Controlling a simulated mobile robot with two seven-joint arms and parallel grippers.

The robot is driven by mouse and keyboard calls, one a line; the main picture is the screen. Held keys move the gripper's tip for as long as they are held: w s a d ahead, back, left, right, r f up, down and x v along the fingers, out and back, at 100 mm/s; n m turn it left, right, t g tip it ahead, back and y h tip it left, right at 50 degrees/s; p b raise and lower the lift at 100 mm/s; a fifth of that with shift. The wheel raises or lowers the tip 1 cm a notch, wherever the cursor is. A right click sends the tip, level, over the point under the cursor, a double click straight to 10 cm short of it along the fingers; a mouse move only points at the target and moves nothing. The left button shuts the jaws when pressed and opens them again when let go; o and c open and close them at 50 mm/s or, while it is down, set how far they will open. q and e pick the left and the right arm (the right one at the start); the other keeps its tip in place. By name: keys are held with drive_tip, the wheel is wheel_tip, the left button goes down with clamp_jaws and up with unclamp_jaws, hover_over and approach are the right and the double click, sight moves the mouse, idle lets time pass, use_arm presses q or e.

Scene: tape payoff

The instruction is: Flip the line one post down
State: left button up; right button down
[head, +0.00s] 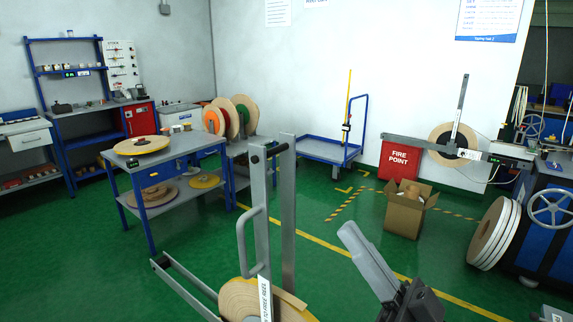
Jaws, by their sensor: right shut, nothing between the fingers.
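A grey metal stand with two tall uprights (288,215) rises in the near middle. A loop handle (243,243) is on its left side and a dark roller or bar sits near its top. My left gripper is out of view. I cannot tell which part is the line the task names.
A blue-framed table (184,147) with a tan disc stands left. A grey bar with a tape reel (440,140) and blue machine (545,225) are far right. Green floor between is clear.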

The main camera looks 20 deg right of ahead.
drive_tip(key=w+a+f+p+x, duration=0.1)
drive_tip(key=f+p+x, duration=0.1)
drive_tip(key=x, duration=1)
drive_tip(key=shift+w+a+r+p, duration=0.3)
drive_tip(key=shift+w+p, duration=0.15)
drive_tip(key=shift+w, duration=0.05)
drive_tip(key=shift+w, duration=0.1)
